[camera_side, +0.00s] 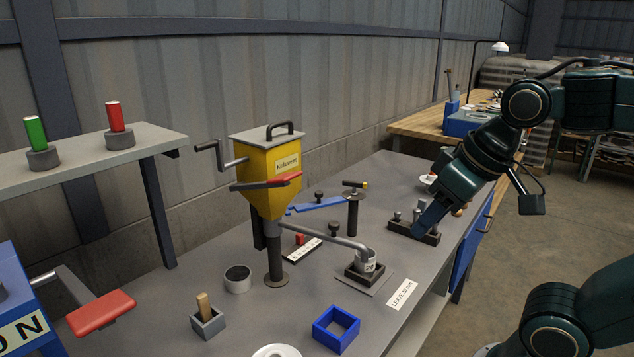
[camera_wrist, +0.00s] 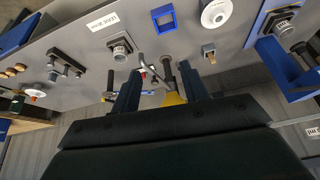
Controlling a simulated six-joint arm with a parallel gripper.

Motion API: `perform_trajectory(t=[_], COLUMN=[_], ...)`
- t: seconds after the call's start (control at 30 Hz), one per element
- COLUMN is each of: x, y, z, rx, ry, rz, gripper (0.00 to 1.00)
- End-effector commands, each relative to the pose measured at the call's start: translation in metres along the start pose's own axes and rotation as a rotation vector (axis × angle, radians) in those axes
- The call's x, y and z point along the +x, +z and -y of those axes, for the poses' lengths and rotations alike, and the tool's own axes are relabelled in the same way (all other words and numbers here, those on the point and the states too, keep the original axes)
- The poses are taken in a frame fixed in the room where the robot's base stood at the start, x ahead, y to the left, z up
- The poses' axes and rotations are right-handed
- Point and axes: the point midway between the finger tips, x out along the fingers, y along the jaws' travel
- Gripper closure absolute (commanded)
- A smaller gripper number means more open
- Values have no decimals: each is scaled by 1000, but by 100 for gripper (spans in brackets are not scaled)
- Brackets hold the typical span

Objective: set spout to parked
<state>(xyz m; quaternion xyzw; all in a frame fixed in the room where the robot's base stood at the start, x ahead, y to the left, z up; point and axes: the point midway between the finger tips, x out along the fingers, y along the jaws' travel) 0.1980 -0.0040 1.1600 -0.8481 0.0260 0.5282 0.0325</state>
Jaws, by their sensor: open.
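The yellow hopper (camera_side: 270,175) stands on a grey post at the middle of the bench. Its grey pipe spout (camera_side: 325,238) reaches right, and its end is over a small pale cup (camera_side: 366,261) in a dark square holder. Whether the end touches the cup I cannot tell. My gripper (camera_side: 428,222) is at the right of the bench, over or beside a dark peg rack, well apart from the spout. In the wrist view my gripper (camera_wrist: 158,82) shows two separated dark blue fingers with no held object visible. Part of the yellow hopper (camera_wrist: 173,99) shows between them.
A dark peg rack (camera_side: 402,230) lies close to my fingers. A blue square frame (camera_side: 336,329), a grey ring (camera_side: 238,279) and a wooden peg in a block (camera_side: 208,321) stand at the front. A blue bar (camera_side: 320,205) lies behind the spout. Bare bench lies between rack and cup.

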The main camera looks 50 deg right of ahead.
Motion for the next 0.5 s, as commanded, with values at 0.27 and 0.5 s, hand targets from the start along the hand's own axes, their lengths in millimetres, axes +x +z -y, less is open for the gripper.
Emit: perform_trajectory(t=[0.27, 0.5], x=[4, 6], y=[20, 24], z=[2, 2], rx=[-68, -84], ry=[-9, -11], rz=[-30, -35], gripper=[56, 56])
